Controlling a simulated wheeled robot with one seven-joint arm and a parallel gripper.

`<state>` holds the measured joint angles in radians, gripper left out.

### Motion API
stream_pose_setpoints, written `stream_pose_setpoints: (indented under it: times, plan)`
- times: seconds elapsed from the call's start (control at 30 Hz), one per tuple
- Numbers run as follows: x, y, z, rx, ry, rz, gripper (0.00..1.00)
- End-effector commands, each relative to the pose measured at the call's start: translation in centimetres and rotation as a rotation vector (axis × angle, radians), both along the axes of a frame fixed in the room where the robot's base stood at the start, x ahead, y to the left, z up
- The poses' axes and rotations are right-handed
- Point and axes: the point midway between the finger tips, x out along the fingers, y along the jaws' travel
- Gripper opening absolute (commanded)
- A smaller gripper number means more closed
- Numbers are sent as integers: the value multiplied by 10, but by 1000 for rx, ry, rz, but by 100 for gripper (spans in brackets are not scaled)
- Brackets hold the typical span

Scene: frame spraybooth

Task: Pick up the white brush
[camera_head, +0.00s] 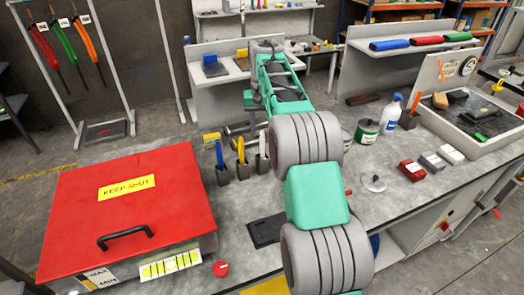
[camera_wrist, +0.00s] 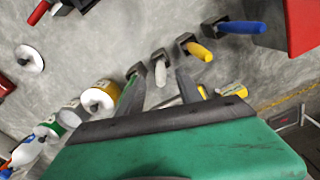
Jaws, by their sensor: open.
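The white brush (camera_wrist: 160,73) stands handle up in a dark holder in the wrist view. It also shows in the head view (camera_head: 263,146), just left of my arm. My gripper (camera_wrist: 159,80) is open and empty, and the white handle appears between its two fingers. I cannot tell how far the fingers are above or behind the handle. The yellow brush (camera_wrist: 200,51) and blue brush (camera_wrist: 241,27) stand in similar holders to the right of it in the wrist view. In the head view, my arm hides part of the area around the fingers.
A red-lidded box (camera_head: 137,215) stands left of the brushes. A yellow-banded can (camera_wrist: 99,97) and a green can (camera_head: 367,131) stand on the other side. A white spray bottle (camera_head: 391,113) and several small blocks are farther right.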

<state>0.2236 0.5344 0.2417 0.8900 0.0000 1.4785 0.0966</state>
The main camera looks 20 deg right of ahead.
Motion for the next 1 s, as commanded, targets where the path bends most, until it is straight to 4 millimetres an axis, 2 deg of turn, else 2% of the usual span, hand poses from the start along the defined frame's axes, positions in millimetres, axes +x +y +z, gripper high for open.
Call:
stream_pose_setpoints:
  times: [0.4,0.63,1.0]
  plan:
    - [3,0,-62,0,0,3,42]
    - [3,-1,-64,-1,-3,3,42]
    - [3,-1,-64,-1,-3,3,11]
